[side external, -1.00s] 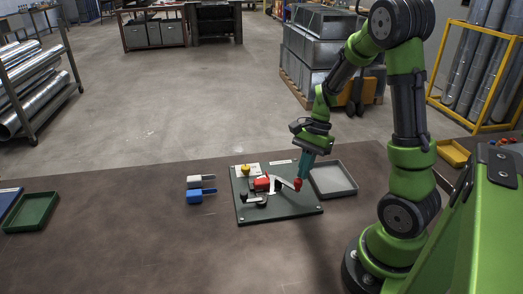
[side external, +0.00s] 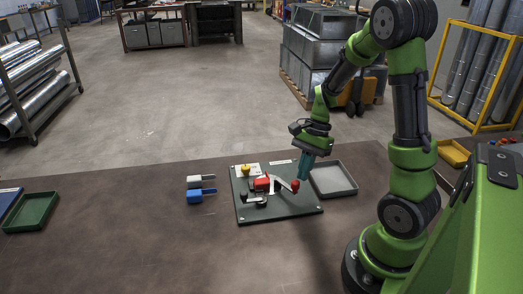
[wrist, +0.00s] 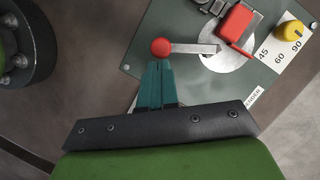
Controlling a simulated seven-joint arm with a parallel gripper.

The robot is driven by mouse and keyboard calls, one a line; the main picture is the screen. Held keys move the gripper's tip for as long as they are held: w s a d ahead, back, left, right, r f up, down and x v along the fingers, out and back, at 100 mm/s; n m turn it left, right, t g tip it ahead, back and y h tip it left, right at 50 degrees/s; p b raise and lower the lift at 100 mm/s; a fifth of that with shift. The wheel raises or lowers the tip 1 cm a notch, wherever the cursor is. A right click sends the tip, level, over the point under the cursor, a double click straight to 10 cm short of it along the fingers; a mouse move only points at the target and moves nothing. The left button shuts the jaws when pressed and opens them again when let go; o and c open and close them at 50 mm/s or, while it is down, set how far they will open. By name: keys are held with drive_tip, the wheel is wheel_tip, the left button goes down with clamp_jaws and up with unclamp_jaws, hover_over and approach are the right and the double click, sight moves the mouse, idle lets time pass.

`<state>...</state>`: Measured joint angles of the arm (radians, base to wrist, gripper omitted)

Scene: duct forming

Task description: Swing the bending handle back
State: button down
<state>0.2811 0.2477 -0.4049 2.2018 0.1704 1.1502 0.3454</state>
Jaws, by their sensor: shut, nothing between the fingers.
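The bending handle is a grey lever (wrist: 195,48) with a red ball knob (wrist: 161,47) at its end, on a dark green bending plate (side external: 290,206). In the side view the red knob (side external: 295,186) sits at the lever's right end. My gripper (wrist: 157,66) has teal fingers, shut and with nothing between them. The fingertips are right beside the knob; I cannot tell whether they touch it. In the side view my gripper (side external: 304,178) is just above and right of the knob. A red block (wrist: 236,25) and a yellow knob (wrist: 291,31) by an angle scale marked 45, 60, 90 are on the plate.
A grey tray (side external: 354,191) stands right of the plate. A green tray (side external: 14,222) is at the far left. The brown table between is clear.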

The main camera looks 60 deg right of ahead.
drive_tip(key=d, duration=0.3)
drive_tip(key=shift+s, duration=0.25)
drive_tip(key=v, duration=1)
drive_tip(key=s+a+r+n+t+h, duration=0.1)
drive_tip(key=a+r+n+t, duration=0.2)
drive_tip(key=a+n, duration=0.4)
drive_tip(key=a+r+n+t+h, duration=0.1)
drive_tip(key=a+r+n+t, duration=0.2)
drive_tip(key=a+n, duration=0.5)
drive_tip(key=a+r, duration=0.1)
drive_tip(key=a, duration=0.6)
drive_tip(key=shift+s+r+t, duration=0.2)
drive_tip(key=shift+s+t, duration=0.2)
